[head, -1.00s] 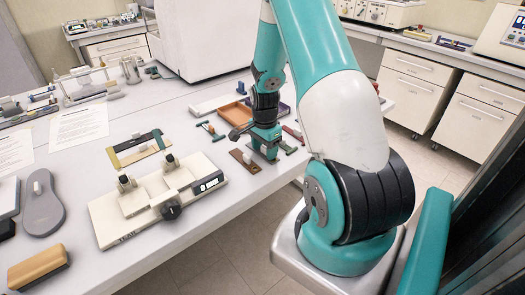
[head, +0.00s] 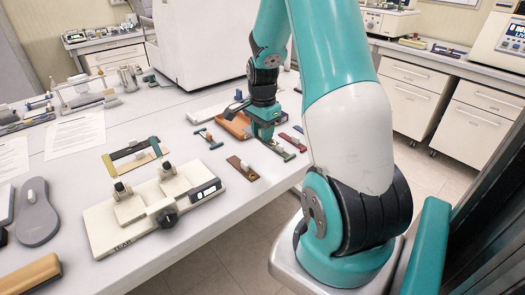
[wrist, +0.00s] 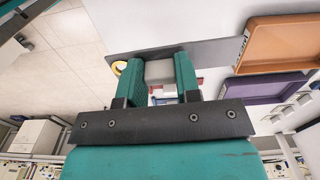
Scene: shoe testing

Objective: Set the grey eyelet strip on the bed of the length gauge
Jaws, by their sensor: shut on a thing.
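My gripper (wrist: 160,78) is shut on the pale block of the grey eyelet strip (wrist: 215,52), which lies crosswise in the wrist view. A yellow ring (wrist: 119,68) shows near the strip's left end. In the head view my gripper (head: 265,128) is at the right part of the bench, in front of the orange tray; it largely hides the held strip there. What looks like the length gauge, a dark and olive angled frame (head: 117,155) with a tan bed, lies on the bench to the left, behind the cream TEAR device. Its bed is partly hidden.
The cream TEAR device (head: 106,228) stands between the front edge and the angled frame. A brown strip (head: 238,164), a teal piece (head: 208,138) and other strips lie near my gripper. The orange tray (wrist: 280,42) and purple tray (wrist: 270,90) are close by.

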